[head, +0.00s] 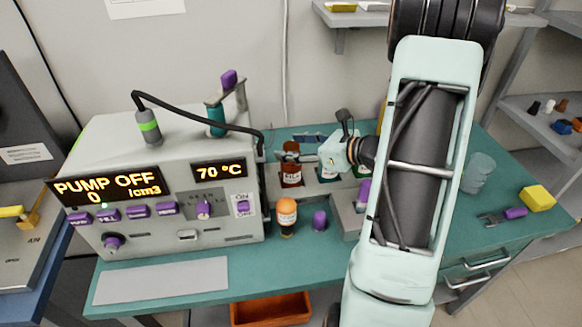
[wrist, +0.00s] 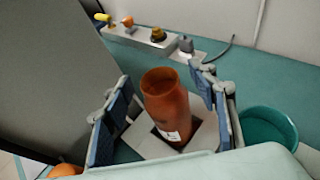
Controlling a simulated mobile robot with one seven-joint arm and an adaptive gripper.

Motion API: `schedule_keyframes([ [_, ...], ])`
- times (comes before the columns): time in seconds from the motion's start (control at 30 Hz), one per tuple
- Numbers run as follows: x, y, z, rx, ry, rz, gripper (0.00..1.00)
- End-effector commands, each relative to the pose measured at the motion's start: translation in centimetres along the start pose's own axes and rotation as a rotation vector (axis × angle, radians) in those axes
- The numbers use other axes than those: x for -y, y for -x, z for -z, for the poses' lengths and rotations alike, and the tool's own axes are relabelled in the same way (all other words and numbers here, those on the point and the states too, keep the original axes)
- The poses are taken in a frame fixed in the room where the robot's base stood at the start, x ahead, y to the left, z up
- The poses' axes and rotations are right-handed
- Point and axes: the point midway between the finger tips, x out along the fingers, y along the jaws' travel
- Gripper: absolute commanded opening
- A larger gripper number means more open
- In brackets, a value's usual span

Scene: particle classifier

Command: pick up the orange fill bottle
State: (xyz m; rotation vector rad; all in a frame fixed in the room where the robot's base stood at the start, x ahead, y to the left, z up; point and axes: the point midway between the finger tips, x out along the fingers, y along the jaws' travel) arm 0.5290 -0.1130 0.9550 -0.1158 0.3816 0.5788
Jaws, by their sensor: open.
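The orange fill bottle (wrist: 168,108) stands upright in a square grey holder in the wrist view, its open top facing up and a white label low on its side. In the head view the bottle (head: 291,176) stands in a rack beside the machine, partly hidden by my gripper. My gripper (wrist: 162,80) is open, with one blue-padded finger on each side of the bottle. Gaps show between the fingers and the bottle, so it is not held. In the head view my gripper (head: 298,156) reaches in from the right at the bottle's top.
The grey pump machine (head: 165,180) stands left of the rack. An orange-topped bottle (head: 286,214) and a purple-capped item (head: 319,220) stand in front. A green-teal round container (wrist: 268,128) is right of the bottle. A yellow block (head: 538,198) lies far right.

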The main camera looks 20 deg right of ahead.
Motion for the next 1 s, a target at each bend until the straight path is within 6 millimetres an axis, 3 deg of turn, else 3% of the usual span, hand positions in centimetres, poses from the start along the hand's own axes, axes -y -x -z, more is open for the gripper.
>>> schedule_keyframes([
  [0.33,0.0,-0.85,0.01,0.0,-0.001,0.001,0.52],
  [0.8,0.0,-0.82,0.01,0.0,-0.001,0.001,0.0],
  [1.0,0.02,-0.81,-0.06,0.001,-0.001,0.001,0.0],
])
